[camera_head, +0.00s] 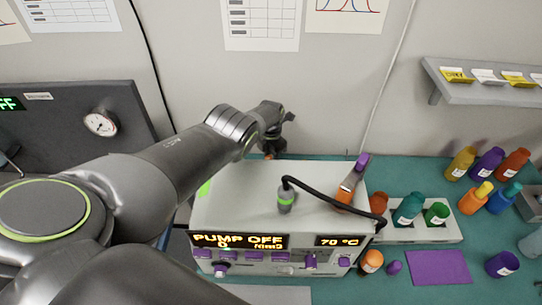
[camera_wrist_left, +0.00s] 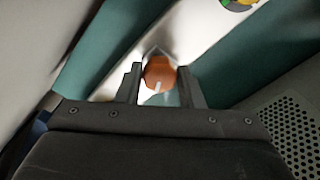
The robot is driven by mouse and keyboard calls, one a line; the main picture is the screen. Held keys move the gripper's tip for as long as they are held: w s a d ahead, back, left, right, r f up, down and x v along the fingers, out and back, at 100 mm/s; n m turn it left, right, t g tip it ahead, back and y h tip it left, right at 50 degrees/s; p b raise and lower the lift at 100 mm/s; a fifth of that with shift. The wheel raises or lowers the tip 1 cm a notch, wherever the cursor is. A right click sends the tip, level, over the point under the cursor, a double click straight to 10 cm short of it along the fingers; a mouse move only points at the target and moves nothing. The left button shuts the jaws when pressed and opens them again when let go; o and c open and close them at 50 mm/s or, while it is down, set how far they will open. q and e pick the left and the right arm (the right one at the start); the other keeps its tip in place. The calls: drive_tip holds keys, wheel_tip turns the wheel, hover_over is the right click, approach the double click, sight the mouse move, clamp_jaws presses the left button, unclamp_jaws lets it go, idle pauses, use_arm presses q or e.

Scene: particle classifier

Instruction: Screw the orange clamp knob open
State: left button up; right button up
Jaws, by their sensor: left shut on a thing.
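The orange clamp knob (camera_wrist_left: 158,74) sits between the two fingers of my left gripper (camera_wrist_left: 160,88) in the left wrist view, with a white mark on its face. The fingers are shut on it, one on each side. In the head view my left gripper (camera_head: 272,142) is at the back left of the grey pump machine (camera_head: 240,185), and only a sliver of the orange knob (camera_head: 270,156) shows below it. My right gripper is not in view.
Bottles (camera_head: 408,208) stand in a white rack at right. A purple mat (camera_head: 440,267) lies on the teal bench. A wall shelf (camera_head: 490,85) is at upper right.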

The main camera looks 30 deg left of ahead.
use_arm(q)
drive_tip(key=n, duration=0.4)
drive_tip(key=shift+n, duration=0.4)
drive_tip(key=shift+a, duration=0.1)
idle(0.3)
drive_tip(key=o, duration=1)
